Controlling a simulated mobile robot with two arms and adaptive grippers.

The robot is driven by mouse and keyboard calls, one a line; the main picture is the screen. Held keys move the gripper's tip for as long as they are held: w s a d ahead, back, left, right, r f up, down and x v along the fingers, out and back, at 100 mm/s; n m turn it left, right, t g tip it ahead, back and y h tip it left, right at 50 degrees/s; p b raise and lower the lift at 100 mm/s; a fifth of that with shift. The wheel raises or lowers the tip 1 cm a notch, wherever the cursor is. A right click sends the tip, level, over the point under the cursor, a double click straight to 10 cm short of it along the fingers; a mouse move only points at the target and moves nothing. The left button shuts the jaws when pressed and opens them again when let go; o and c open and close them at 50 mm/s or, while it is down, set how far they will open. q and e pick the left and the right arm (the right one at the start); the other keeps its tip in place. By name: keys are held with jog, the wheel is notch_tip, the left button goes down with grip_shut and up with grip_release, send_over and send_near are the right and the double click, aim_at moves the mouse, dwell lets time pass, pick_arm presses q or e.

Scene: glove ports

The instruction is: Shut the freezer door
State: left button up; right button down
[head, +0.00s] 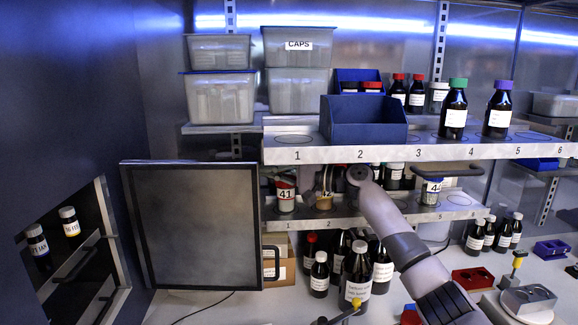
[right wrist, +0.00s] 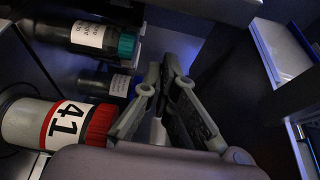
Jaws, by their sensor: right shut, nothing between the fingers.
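The freezer door (head: 192,228) stands open in the head view, a grey panel with a black frame and a dark handle (head: 272,262) on its right edge. To its left is the freezer opening (head: 101,215), with small bottles inside. My right gripper (head: 322,181) is up by the lower numbered shelf, right of the door and apart from it, partly hidden by its own wrist. In the right wrist view its fingers (right wrist: 166,72) are together and empty. A red-capped jar marked 41 (right wrist: 52,124) lies beside them in that picture. My left gripper is not in view.
Jar 41 (head: 285,197) and another jar (head: 324,200) stand on the lower shelf (head: 350,221) close to my right gripper. Dark bottles (head: 356,277) crowd the bench below. A blue bin (head: 364,122) sits above. Bare bench lies in front of the door.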

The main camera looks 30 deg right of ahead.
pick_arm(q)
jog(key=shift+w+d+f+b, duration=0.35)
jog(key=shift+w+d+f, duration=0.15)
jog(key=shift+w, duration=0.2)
pick_arm(e)
jog(key=shift+s+a, duration=0.25)
jog(key=shift+s, duration=0.4)
jog(key=shift+s+a, duration=0.2)
jog(key=shift+s, duration=0.4)
jog(key=shift+s+a, duration=0.25)
jog(key=shift+s, duration=0.4)
